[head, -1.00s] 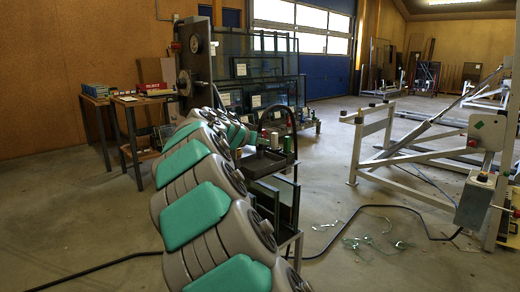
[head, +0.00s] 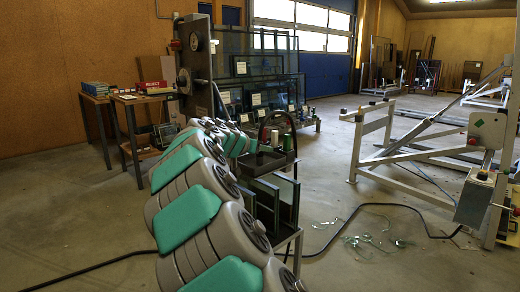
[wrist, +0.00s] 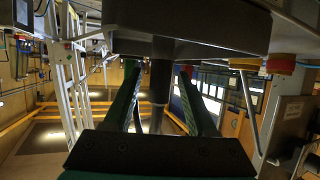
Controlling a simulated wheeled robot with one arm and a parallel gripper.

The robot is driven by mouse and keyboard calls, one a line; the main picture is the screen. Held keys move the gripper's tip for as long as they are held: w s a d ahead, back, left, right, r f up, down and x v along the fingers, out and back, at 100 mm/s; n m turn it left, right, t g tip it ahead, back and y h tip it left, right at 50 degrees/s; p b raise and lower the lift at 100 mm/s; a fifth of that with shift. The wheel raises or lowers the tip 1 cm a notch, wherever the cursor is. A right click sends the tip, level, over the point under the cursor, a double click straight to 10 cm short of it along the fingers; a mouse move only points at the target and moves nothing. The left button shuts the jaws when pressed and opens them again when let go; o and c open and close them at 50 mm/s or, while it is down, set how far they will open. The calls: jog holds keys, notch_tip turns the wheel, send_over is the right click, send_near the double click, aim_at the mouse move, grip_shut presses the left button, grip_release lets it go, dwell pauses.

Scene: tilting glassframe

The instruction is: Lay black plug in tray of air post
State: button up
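The dark tray (head: 262,158) is on the air post, in the middle of the head view just right of my arm. In the wrist view, a large dark tray-like surface (wrist: 225,30) fills the top. My gripper (wrist: 158,72) shows there with two green-edged fingers spread apart. A dark cylinder (wrist: 160,82) stands between the fingers, with narrow gaps showing on both sides. I cannot tell for sure whether it is the black plug or part of the post. My own arm hides the gripper in the head view.
Glass panes (head: 265,70) stand behind. A white tilting frame (head: 385,150) is on the right. A black cable and broken glass (head: 372,242) lie on the floor.

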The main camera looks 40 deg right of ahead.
jog(key=shift+r+p, duration=0.25)
jog(key=shift+p, duration=0.1)
jog(key=b+v, duration=0.2)
jog(key=v, duration=1)
jog(key=shift+f, duration=0.15)
